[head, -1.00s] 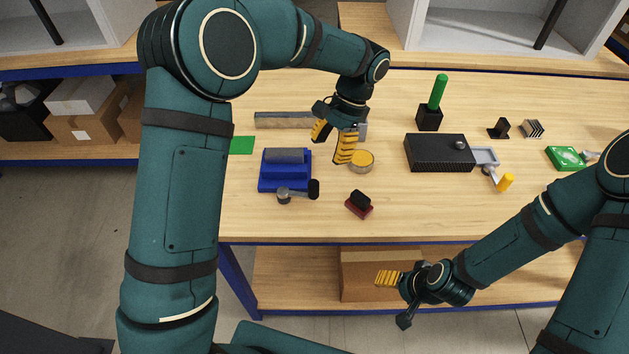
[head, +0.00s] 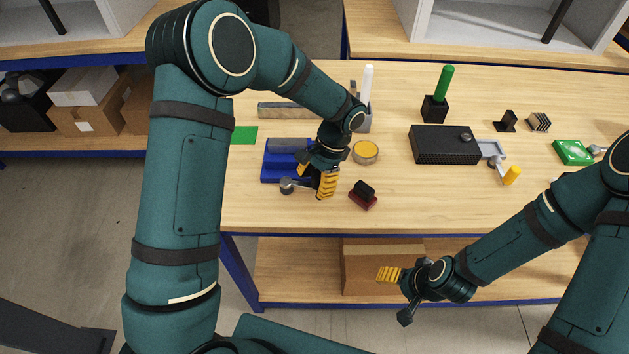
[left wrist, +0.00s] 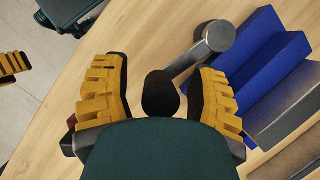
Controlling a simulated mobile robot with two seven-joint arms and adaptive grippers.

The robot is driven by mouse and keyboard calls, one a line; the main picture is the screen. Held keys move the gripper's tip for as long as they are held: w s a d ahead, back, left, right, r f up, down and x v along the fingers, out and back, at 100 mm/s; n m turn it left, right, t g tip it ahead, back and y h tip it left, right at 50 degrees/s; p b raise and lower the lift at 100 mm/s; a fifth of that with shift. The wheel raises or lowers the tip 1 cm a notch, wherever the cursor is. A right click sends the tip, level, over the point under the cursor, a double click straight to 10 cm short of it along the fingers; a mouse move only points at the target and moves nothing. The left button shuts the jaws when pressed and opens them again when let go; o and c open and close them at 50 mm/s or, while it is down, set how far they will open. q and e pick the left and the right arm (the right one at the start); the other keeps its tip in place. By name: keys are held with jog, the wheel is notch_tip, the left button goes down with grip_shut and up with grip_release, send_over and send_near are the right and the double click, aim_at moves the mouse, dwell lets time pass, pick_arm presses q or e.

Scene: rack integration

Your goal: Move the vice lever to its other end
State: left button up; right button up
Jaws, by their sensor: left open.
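The blue vice (head: 272,165) stands at the table's left front, partly hidden by my left arm; it also shows in the left wrist view (left wrist: 265,60). Its grey lever runs from a round hub (head: 287,186) towards the right, ending in a black knob (left wrist: 160,93). In the head view the knob is mostly hidden by my left gripper (head: 316,181). That gripper is open, its yellow fingers on either side of the knob, with a gap visible on each side in the left wrist view. My right gripper (head: 390,275) is low in front of the table, its opening unclear.
A red-and-black block (head: 363,196) and a round tin (head: 365,152) lie to the right of my left gripper. A black box (head: 445,145), a green-handled holder (head: 436,105) and a yellow-tipped part (head: 512,175) stand farther right. The table's front edge is close to the vice.

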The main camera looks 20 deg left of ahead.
pick_arm(q)
grip_shut()
